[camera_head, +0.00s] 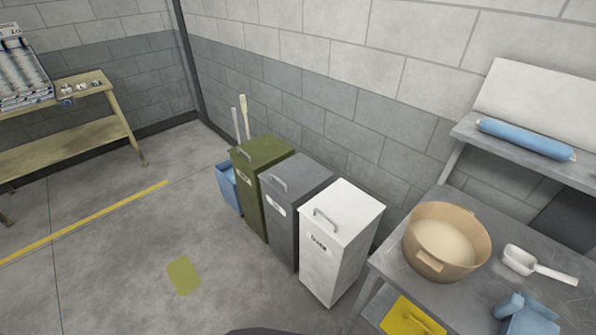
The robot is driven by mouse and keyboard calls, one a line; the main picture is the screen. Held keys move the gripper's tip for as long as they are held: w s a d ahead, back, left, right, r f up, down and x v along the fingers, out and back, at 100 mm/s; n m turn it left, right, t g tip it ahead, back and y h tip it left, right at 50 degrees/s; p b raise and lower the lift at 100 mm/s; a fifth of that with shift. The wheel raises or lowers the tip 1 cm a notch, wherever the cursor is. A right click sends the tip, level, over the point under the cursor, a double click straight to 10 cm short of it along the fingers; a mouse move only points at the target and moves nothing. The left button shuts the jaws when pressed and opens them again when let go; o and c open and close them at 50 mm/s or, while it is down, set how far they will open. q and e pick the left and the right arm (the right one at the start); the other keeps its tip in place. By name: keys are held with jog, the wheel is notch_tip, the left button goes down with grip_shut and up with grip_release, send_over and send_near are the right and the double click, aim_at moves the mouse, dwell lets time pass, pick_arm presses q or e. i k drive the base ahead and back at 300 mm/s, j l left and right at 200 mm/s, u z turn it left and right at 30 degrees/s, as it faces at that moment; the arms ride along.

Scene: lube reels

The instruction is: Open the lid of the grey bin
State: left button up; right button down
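The grey bin (282,227) stands on the floor in the middle of three bins along the block wall. Its lid (297,172) is shut and has a bar handle (279,182) at the front left edge. A small white label is on its front. Neither of my grippers shows in the head view.
A green bin (248,199) stands close on the left and a white bin (329,262) close on the right. A blue bucket (228,190) with long handles is beyond the green bin. A metal table (475,305) at right holds a tan tub (440,262). Floor before the bins is clear.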

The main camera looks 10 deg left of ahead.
aim_at(298, 175)
jog(key=i+j+z, duration=0.15)
jog(key=z, duration=0.15)
jog(key=i+j+z, duration=0.1)
jog(key=j+z, duration=0.15)
jog(key=j, duration=0.15)
jog(key=i+j+z, duration=0.1)
jog(key=j+z, duration=0.2)
jog(key=i+j+z, duration=0.15)
jog(key=j, duration=0.25)
jog(key=j+z, duration=0.15)
jog(key=j, duration=0.25)
